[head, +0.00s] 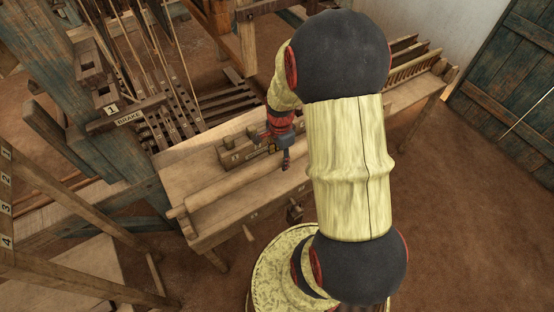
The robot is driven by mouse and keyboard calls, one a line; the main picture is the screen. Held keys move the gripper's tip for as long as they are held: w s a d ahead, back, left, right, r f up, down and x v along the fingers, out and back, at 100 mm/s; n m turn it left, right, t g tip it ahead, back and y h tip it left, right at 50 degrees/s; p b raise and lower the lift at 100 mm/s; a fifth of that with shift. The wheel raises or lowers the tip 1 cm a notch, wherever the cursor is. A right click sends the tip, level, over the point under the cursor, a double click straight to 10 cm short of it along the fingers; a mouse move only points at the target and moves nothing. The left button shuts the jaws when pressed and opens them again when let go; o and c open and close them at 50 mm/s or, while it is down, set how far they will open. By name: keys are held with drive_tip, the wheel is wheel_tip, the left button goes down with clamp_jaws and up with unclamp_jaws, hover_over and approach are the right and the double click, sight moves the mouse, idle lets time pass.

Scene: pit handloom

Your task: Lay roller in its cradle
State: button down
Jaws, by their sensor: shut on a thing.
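The roller (225,187), a long pale wooden rod with a narrower left end, lies slanting along the wooden bench (240,213). Its right part is hidden behind my arm. My gripper (286,162), red and dark grey, points down and is shut on the roller towards its visible right side. Whether the roller touches the bench top or hangs just above it, I cannot tell. The cradle cannot be made out for certain. A brown wooden block (236,156) with small marks stands just behind the roller.
A loom post (60,75) and a part labelled BRAKE (128,118) stand at the left. Treadle slats (225,102) lie behind the bench. A slotted rack (410,65) sits at the bench's far right. Floor is free at the right front.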

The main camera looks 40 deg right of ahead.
sight(279, 162)
drive_tip(key=shift+w+r, duration=0.1)
drive_tip(key=shift+w, duration=0.2)
drive_tip(key=shift+w+d+f, duration=0.15)
drive_tip(key=shift+d+f, duration=0.05)
drive_tip(key=shift+f+b, duration=1.8)
drive_tip(key=shift+f, duration=0.15)
drive_tip(key=shift+f+b, duration=1.1)
drive_tip(key=shift+f, duration=1.1)
drive_tip(key=c, duration=1.4)
unclamp_jaws()
drive_tip(key=o, duration=0.3)
drive_tip(key=shift+o, duration=0.5)
